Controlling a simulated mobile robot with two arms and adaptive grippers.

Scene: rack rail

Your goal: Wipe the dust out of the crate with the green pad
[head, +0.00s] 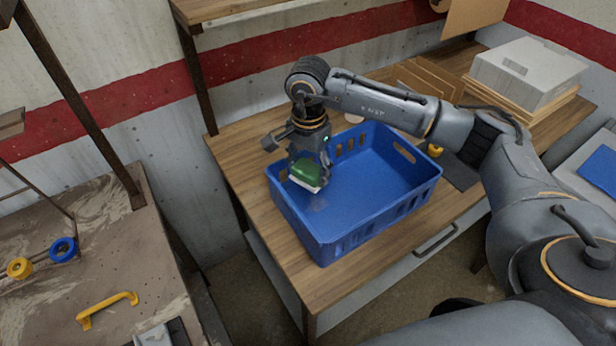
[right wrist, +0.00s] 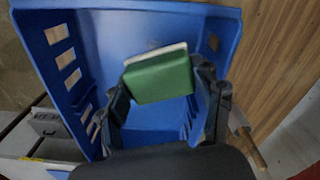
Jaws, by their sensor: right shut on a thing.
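The blue crate (head: 385,205) stands on the wooden table, open at the top, with slotted walls. It also fills much of the right wrist view (right wrist: 110,60). My right gripper (head: 308,176) is shut on the green pad (head: 307,174), which has a white layer on its lower face. The pad is inside the crate's left part; I cannot tell if it touches the floor. In the right wrist view the pad (right wrist: 160,78) sits between the two fingers. A faint greyish dust patch (head: 318,203) shows on the crate floor just in front of the pad. My left gripper is not in view.
The wooden table (head: 240,190) has bare room left of the crate. A grey box on flat boards (head: 525,75) stands at the back right. A dark mat with a yellow item (head: 436,150) lies right of the crate. Another bench with a yellow handle (head: 106,308) is at left.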

